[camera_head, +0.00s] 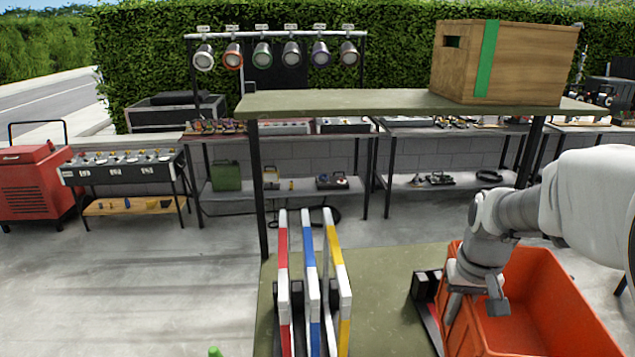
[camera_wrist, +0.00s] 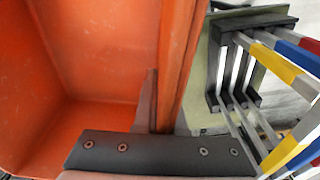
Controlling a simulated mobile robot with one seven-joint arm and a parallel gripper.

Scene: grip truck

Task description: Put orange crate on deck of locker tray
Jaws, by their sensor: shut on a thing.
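The orange crate (camera_head: 545,300) is an open-topped bin at the lower right of the head view, over the lower green deck. Its inside and one wall fill the left of the wrist view (camera_wrist: 95,50). My gripper (camera_head: 478,295) is shut on the crate's left wall, with one finger inside and the other outside. The lower green deck (camera_head: 385,285) of the rack shows left of the crate. Whether the crate's base touches the deck is hidden. I cannot tell which surface is the locker tray's deck.
Red, blue and yellow striped boards (camera_head: 312,270) stand in a black holder left of the crate. A wooden box (camera_head: 505,62) with a green stripe sits on the upper green shelf (camera_head: 350,102). Benches stand behind.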

